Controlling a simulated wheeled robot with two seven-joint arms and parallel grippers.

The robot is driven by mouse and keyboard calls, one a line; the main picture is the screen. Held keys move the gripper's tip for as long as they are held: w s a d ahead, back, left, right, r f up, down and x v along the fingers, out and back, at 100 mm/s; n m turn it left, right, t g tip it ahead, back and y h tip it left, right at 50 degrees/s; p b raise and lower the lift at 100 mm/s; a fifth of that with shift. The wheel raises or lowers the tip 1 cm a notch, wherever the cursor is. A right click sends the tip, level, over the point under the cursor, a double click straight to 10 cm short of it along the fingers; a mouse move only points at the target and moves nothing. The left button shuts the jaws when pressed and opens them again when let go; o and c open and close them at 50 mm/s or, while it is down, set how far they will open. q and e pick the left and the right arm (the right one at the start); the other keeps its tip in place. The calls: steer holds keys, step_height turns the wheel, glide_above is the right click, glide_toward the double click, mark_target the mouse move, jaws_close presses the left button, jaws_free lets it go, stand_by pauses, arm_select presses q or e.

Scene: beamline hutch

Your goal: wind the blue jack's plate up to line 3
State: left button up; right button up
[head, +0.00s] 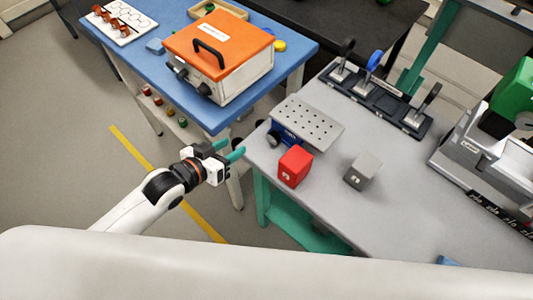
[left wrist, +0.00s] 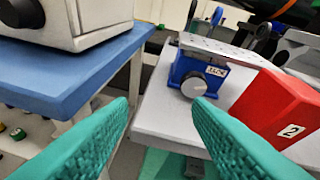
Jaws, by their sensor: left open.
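The blue jack (head: 287,137) stands near the left corner of the grey table, under its grey perforated plate (head: 308,120). In the left wrist view the jack's blue body (left wrist: 207,67) carries a small white label and a round grey knob (left wrist: 194,87) facing me. The plate (left wrist: 225,50) sits just above the body. No numbered height lines can be made out. My left gripper (head: 231,150) is open and empty, off the table's edge left of the jack. In the wrist view its teal fingers (left wrist: 161,103) are apart, with the knob beyond the right fingertip.
A red block (head: 294,167) marked 2 stands close in front of the jack, and a grey block (head: 361,171) right of it. The blue table (head: 150,60) bears an orange-lidded box (head: 220,45). A lever rack (head: 376,98) and a grey machine (head: 485,150) stand behind and right.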

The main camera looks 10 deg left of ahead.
mark_target(271, 138)
arm_select(q)
steer(key=w+d+f+h+b, duration=0.1)
steer(key=w+d, duration=0.1)
steer(key=d, duration=0.1)
steer(key=w+d+f+h+b, duration=0.1)
steer(key=w+d, duration=0.1)
steer(key=d, duration=0.1)
steer(key=w+d+f+g+b, duration=0.1)
steer(key=w+d+b, duration=0.1)
steer(key=d, duration=0.1)
steer(key=shift+d+f+h, duration=0.1)
steer(key=shift+d+h, duration=0.15)
steer(key=shift+h, duration=0.15)
arm_select(e)
step_height(271, 138, down, 6)
steer(key=shift+a, duration=0.15)
steer(key=shift+f, duration=0.1)
